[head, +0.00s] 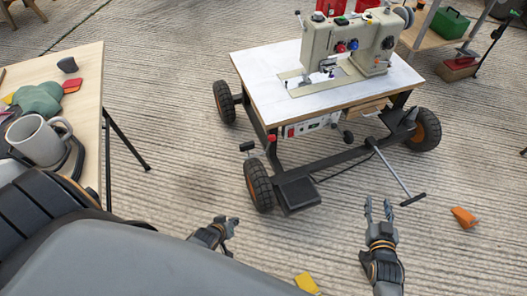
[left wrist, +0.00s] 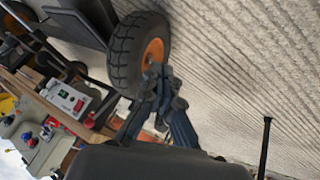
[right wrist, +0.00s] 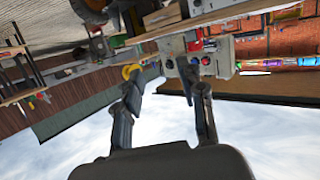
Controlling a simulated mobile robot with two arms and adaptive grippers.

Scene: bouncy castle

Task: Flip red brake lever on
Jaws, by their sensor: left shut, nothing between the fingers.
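A sewing machine cart on wheels (head: 325,80) stands ahead in the head view. A small red knob-like part (head: 271,138) sits at its front left, under the tabletop edge; it may be the red brake lever, but is too small to be sure. A control box (head: 312,125) with a red switch (head: 290,131) hangs beside it. My left gripper (head: 232,222) is shut and empty, below and left of the cart's front left wheel (head: 258,185). In the left wrist view its fingers (left wrist: 158,78) meet before that wheel. My right gripper (head: 378,204) is open and empty, near the tow handle.
The T-shaped tow handle (head: 395,178) reaches out from the cart's front. A wooden table (head: 92,110) with a mug (head: 38,140) stands at left. An orange wedge (head: 464,217) and a yellow block (head: 306,283) lie on the floor.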

